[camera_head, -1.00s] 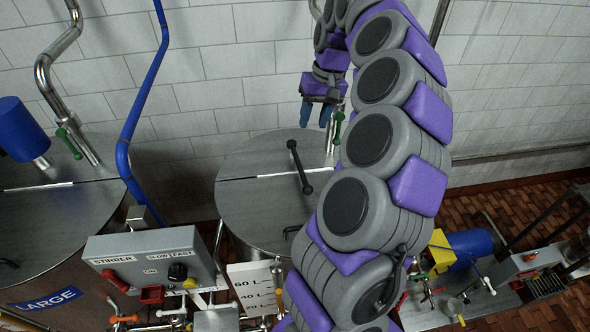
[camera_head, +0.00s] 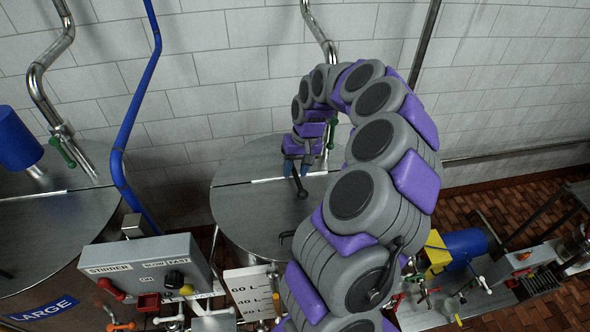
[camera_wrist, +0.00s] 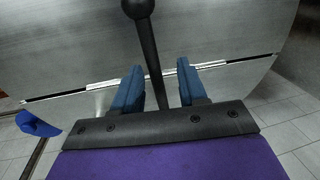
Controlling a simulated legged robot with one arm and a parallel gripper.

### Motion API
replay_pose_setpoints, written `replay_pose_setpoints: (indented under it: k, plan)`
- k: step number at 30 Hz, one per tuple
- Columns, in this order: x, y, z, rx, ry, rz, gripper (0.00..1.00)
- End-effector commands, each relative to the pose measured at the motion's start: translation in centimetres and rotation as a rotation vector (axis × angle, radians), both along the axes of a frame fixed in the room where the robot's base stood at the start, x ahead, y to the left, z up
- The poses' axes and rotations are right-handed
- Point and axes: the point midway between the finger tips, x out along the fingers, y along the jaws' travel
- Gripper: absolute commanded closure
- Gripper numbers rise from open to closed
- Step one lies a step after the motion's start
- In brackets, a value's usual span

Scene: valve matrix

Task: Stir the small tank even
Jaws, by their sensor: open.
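The small tank (camera_head: 240,220) is a round steel vessel with a flat, split lid, left of my arm in the head view. A black stirring rod (camera_head: 299,184) with a ball end rises from or lies over the lid; its base is partly hidden by my gripper. In the wrist view the rod (camera_wrist: 149,50) passes between my two blue fingers, with its ball end beyond the fingertips. My gripper (camera_head: 302,170) is open, with its fingers on either side of the rod and a gap visible on both sides. It also shows in the wrist view (camera_wrist: 160,70).
The large tank (camera_head: 60,220) stands at left with a blue motor (camera_head: 17,142). A grey stirrer control box (camera_head: 145,268) with red and black knobs is in front. A blue pipe (camera_head: 133,110) rises between the tanks. A level scale (camera_head: 250,290) stands before the small tank.

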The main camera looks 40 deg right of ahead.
Motion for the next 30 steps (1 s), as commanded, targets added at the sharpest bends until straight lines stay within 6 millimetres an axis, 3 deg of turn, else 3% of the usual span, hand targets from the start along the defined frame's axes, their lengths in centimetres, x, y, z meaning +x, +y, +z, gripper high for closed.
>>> replay_pose_setpoints:
  k: [13,26,30]
  plan:
    - [0.05,0.51,-0.82,-0.003,0.0,0.0,0.59]
    - [0.06,0.18,-0.93,0.0,0.001,0.0,1.0]
    - [0.12,0.18,-0.95,0.0,0.0,0.0,1.0]
